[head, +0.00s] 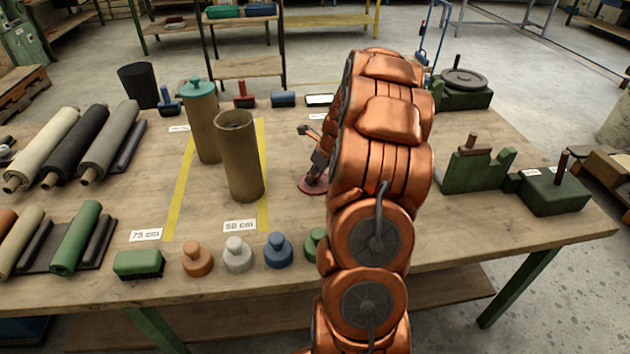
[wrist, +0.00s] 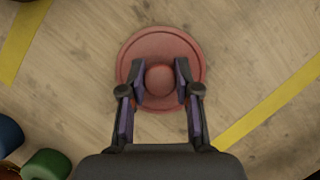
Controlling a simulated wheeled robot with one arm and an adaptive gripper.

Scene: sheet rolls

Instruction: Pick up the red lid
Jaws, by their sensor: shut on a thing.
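The red lid (wrist: 160,45) is a round disc with a ball-shaped knob in its middle, seen from above in the wrist view. My gripper (wrist: 160,80) has its two fingers closed on either side of the knob. In the head view the lid (head: 312,184) shows partly at the left of my copper arm, at or very near the tabletop. My gripper (head: 318,165) is above it there, largely hidden by my arm. I cannot tell whether the lid is clear of the wood.
An open brown tube (head: 241,160) and a teal-lidded tube (head: 202,125) stand to the left on the table (head: 330,230). Several knobbed lids, such as the blue one (head: 278,250), line the front edge. Green fixtures (head: 478,170) stand right. Yellow strips (head: 180,185) mark the table.

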